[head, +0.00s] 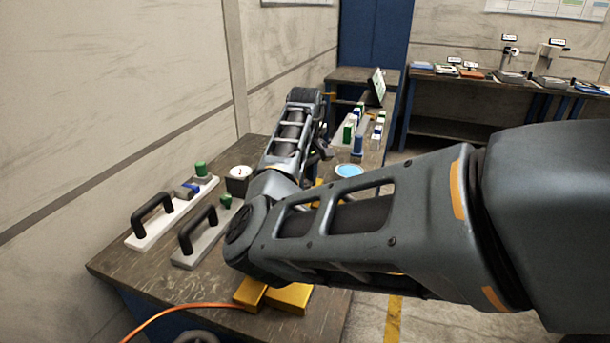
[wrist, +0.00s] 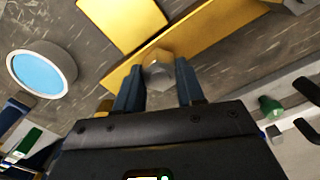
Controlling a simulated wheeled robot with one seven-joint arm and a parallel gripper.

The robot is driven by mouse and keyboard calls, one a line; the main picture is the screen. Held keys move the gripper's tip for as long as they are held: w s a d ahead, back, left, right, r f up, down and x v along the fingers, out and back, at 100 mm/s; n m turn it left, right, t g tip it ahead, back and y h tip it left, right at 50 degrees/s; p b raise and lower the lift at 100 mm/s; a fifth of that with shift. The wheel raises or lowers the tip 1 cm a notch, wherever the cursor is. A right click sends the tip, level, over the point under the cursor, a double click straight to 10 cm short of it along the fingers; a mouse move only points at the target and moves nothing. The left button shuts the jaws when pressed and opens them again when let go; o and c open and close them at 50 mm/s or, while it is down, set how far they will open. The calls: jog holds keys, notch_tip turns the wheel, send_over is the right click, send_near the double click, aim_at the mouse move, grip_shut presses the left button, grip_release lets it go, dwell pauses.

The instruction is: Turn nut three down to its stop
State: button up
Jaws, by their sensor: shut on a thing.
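In the wrist view, a metal hex nut (wrist: 159,70) sits on a long yellow bar (wrist: 205,38). The two blue fingers of my gripper (wrist: 160,80) are on either side of the nut and shut on it. The nut's lower part and any thread below it are hidden by my gripper. No number shows on the nut, so I cannot tell which one it is.
Two black-handled fixtures, one on a white plate (head: 150,230) and one on a grey plate (head: 187,257), stand at the left of the bench. A round blue-topped thing (wrist: 42,70) is left of my gripper in the wrist view. An orange cable (head: 175,308) crosses the bench's front edge.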

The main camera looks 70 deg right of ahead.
jog(key=m+p, duration=0.3)
jog(key=m, duration=0.3)
jog(key=shift+r+p, duration=0.15)
jog(key=shift+p, duration=0.2)
jog(key=m, duration=0.3)
jog(key=shift+m+p, duration=0.4)
jog(key=shift+m, duration=1.4)
jog(key=o, duration=1)
jog(key=shift+o, duration=0.2)
notch_tip(320, 180, up, 8)
jog(key=shift+f+b, duration=0.2)
jog(key=shift+b, duration=0.1)
